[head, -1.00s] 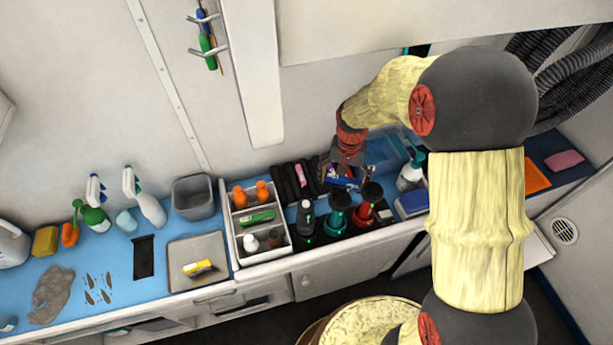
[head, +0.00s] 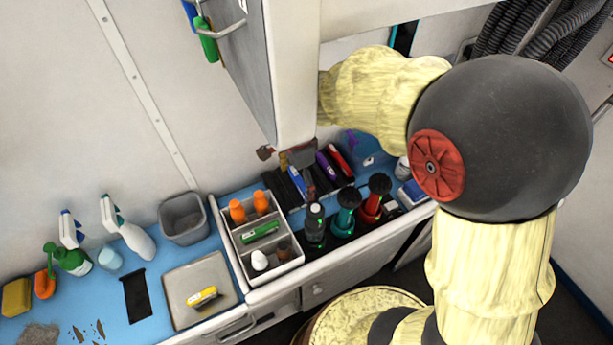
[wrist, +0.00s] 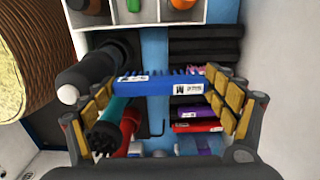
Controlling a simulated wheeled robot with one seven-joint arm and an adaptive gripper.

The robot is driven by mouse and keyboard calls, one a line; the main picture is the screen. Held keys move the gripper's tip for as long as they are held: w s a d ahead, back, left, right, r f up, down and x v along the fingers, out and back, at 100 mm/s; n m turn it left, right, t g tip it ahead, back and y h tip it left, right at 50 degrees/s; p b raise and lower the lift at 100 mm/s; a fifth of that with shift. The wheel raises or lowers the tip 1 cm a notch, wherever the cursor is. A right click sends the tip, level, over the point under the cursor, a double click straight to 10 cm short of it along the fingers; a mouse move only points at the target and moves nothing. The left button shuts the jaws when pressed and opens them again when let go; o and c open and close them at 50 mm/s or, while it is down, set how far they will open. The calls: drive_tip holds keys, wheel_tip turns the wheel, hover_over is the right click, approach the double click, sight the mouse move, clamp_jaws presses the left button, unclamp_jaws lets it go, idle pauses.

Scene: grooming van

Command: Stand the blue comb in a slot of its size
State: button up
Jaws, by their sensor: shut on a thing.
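The blue comb (wrist: 160,87) is held crosswise between the two finger pads of my gripper (wrist: 161,84) in the wrist view, with its teeth toward the top of the picture. In the head view the comb (head: 297,181) shows beside my gripper (head: 302,168), partly hidden by it. The black slotted rack (wrist: 205,48) is beyond the comb in the wrist view; the comb is nearer the camera and apart from it as far as I can tell. A purple item (wrist: 197,112) and a red item (wrist: 197,126) lie in the rack, with a pink one partly hidden.
A white divided caddy (head: 247,258) stands left of the rack. A grey wall cabinet (head: 290,75) hangs close above my gripper.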

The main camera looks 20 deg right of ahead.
sight(312, 170)
drive_tip(key=w+d+f+b, duration=0.1)
drive_tip(key=w+d+f, duration=0.1)
drive_tip(key=w+f, duration=0.1)
drive_tip(key=w+d+f+b, duration=0.1)
drive_tip(key=w+d+f, duration=0.1)
drive_tip(key=w+f, duration=0.1)
drive_tip(key=w+d+f+b, duration=0.1)
drive_tip(key=w+d+f, duration=0.1)
drive_tip(key=w, duration=0.3)
drive_tip(key=shift+d+f+b, duration=0.4)
drive_tip(key=shift+f, duration=0.05)
drive_tip(key=f, duration=0.1)
drive_tip(key=f+b, duration=0.2)
drive_tip(key=f, duration=0.1)
drive_tip(key=shift+w+d, duration=0.2)
drive_tip(key=shift+w, duration=0.05)
drive_tip(key=o, duration=1)
drive_tip(key=shift+r, duration=0.1)
wheel_tip(312, 170, up, 7)
drive_tip(key=p, duration=0.2)
drive_tip(key=shift+r+p, duration=0.2)
drive_tip(key=shift+p, duration=0.15)
